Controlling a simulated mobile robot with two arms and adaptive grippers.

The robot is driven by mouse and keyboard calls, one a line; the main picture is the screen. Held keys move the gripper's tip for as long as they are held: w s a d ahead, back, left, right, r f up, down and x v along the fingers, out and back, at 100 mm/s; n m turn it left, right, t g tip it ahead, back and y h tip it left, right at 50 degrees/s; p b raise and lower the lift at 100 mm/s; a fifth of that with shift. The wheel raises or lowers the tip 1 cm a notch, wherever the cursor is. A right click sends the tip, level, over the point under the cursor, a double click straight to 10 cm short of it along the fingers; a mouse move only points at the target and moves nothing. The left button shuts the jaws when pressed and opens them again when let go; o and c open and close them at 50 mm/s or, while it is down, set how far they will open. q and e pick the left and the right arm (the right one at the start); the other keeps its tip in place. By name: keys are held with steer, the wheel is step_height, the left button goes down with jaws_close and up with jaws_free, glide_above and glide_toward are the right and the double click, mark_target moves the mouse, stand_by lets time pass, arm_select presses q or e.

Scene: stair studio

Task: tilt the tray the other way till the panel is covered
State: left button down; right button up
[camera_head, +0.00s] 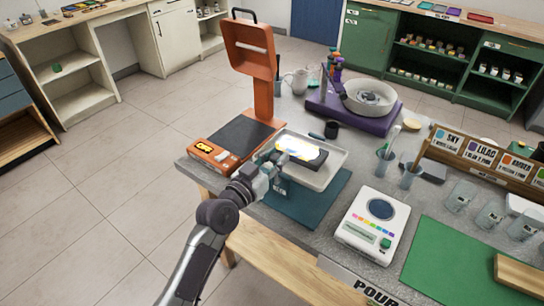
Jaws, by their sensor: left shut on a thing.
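The white tray (327,177) stands over a teal base on a teal mat (310,210) near the table's left front. A dark panel (317,160) lies in the tray. A bright white patch with some yellow and blue (295,148) covers much of its top, while dark shows at its right end and front side. My left gripper (268,172) is shut on the tray at its near left side; the fingertips are small and partly hidden. The tray's tilt is hard to judge from here. My right gripper is out of view.
A white meter (372,225), beakers and a green mat (450,265) lie to the right.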

arm_select(q)
steer(key=shift+s+d+f+m+p, duration=0.15)
steer(key=shift+s+d+m, duration=0.3)
steer(key=shift+m, duration=0.3)
steer(key=shift+s+d+m+p, duration=0.25)
steer(key=shift+d+m, duration=0.25)
steer(key=shift+m, duration=0.3)
steer(key=shift+s+d+f+m+p, duration=0.1)
steer(key=shift+s+d+m, duration=0.35)
steer(key=shift+m, duration=0.3)
steer(key=shift+d, duration=0.1)
steer(key=c, duration=0.9)
jaws_free()
steer(key=v, duration=1.2)
steer(key=shift+f, duration=0.1)
